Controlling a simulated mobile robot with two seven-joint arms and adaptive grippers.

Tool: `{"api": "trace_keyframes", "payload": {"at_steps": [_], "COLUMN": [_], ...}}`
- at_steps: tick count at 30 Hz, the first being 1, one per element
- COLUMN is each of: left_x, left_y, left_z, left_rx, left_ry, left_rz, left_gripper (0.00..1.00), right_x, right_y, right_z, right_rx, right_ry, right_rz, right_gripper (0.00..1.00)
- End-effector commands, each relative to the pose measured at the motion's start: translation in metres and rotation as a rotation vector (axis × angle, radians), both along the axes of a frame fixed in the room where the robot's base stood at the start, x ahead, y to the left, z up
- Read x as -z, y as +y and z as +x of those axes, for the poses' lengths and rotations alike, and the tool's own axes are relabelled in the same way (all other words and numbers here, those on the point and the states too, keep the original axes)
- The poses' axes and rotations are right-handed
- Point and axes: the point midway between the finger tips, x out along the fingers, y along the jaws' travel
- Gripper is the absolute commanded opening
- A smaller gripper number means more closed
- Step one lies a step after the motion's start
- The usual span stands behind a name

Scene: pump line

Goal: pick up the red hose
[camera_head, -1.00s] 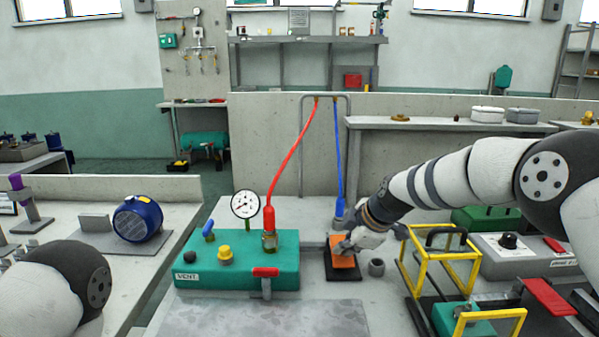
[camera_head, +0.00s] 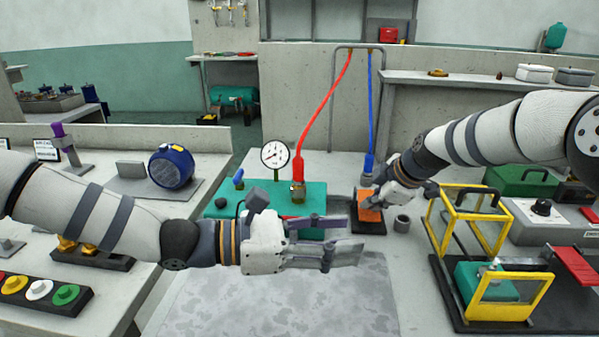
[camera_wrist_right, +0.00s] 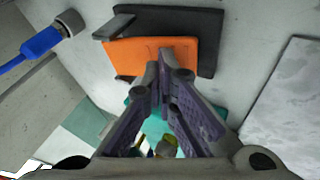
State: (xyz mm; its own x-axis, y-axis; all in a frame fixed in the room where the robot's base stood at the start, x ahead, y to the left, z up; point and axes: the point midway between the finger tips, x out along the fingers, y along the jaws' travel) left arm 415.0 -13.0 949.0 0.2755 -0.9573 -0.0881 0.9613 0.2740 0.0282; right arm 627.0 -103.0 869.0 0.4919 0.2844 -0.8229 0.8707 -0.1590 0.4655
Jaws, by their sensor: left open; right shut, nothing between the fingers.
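The red hose (camera_head: 324,105) hangs from a grey pipe frame and runs down to a red end fitting (camera_head: 298,169) on the green box (camera_head: 270,194). My left gripper (camera_head: 345,236) is open and empty, in front of the green box, with its fingers pointing right. It hides part of the box's front and is apart from the hose. My right gripper (camera_head: 374,200) is shut and empty at the orange block (camera_head: 369,214). In the right wrist view its closed fingertips (camera_wrist_right: 164,70) overlap the orange block (camera_wrist_right: 135,54); I cannot tell if they touch.
A blue hose (camera_head: 370,110) hangs right of the red one, ending near my right gripper. A pressure gauge (camera_head: 275,155) stands left of the red fitting. A yellow frame (camera_head: 470,188) stands at right. The grey mat (camera_head: 290,305) in front is bare.

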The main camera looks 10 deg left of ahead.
Motion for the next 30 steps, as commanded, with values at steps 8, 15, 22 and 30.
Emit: {"api": "trace_keyframes", "payload": {"at_steps": [8, 15, 22, 30], "left_x": [0.011, 0.012, 0.012, 0.008], "left_y": [0.148, 0.14, 0.115, 0.08], "left_z": [0.132, 0.167, 0.191, 0.221], "left_rx": [-0.461, -0.507, -0.507, -0.506], "left_ry": [-0.017, -0.023, -0.022, -0.023], "left_rz": [-0.086, -0.089, -0.09, -0.088], "left_gripper": [0.44, 0.44, 0.44, 0.44], "right_x": [0.007, 0.006, 0.006, 0.006], "right_y": [0.0, 0.0, 0.0, 0.0], "right_z": [-0.001, -0.001, -0.001, -0.001], "right_rx": [0.0, 0.0, 0.0, 0.0], "right_ry": [0.009, 0.009, 0.008, 0.008], "right_rz": [-0.001, -0.001, -0.001, -0.001], "right_gripper": [0.0, 0.0, 0.0, 0.0]}}
